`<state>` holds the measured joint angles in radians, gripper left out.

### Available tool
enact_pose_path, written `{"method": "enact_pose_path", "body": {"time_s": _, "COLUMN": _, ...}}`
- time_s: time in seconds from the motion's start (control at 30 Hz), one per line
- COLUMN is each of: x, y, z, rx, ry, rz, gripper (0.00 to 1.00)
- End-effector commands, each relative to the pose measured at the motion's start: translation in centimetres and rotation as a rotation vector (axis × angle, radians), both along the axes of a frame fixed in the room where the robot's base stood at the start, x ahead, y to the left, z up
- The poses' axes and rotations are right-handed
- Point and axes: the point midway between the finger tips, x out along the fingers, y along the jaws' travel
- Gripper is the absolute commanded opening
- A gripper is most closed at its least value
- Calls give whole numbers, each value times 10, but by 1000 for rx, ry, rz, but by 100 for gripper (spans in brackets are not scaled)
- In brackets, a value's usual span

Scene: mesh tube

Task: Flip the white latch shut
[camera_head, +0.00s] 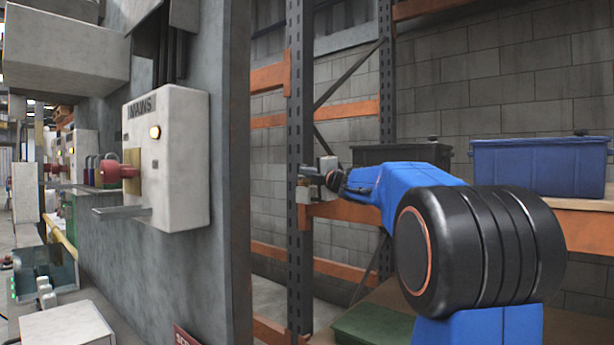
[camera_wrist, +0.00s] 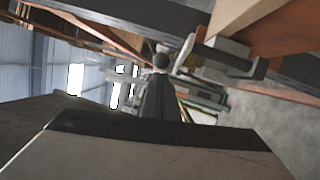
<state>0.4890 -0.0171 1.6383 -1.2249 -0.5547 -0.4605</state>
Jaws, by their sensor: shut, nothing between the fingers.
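In the wrist view the dark fingers of my gripper (camera_wrist: 160,65) show near the centre, shut and empty. I cannot single out the white latch for certain in either view. The pale wall box marked MAINS (camera_head: 180,165) hangs on the grey panel left of my gripper, well apart from it.
Orange and dark rack beams (camera_head: 341,210) stand around and behind my gripper. A blue bin (camera_head: 535,167) and a dark bin (camera_head: 400,154) sit on the rack shelf at right. The grey panel's edge (camera_head: 237,180) stands left of the gripper, with a gap between.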

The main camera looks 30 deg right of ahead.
Motion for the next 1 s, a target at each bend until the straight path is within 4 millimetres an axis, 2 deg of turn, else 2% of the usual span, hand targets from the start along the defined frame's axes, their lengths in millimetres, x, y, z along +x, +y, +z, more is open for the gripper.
{"method": "enact_pose_path", "body": {"time_s": 0.57, "x": 10, "y": -6, "z": 1, "rx": 0, "ry": 0, "rz": -1, "gripper": 0}}
{"method": "enact_pose_path", "body": {"time_s": 1.0, "x": 22, "y": -12, "z": 2, "rx": 1, "ry": -1, "rz": -100, "gripper": 0}}
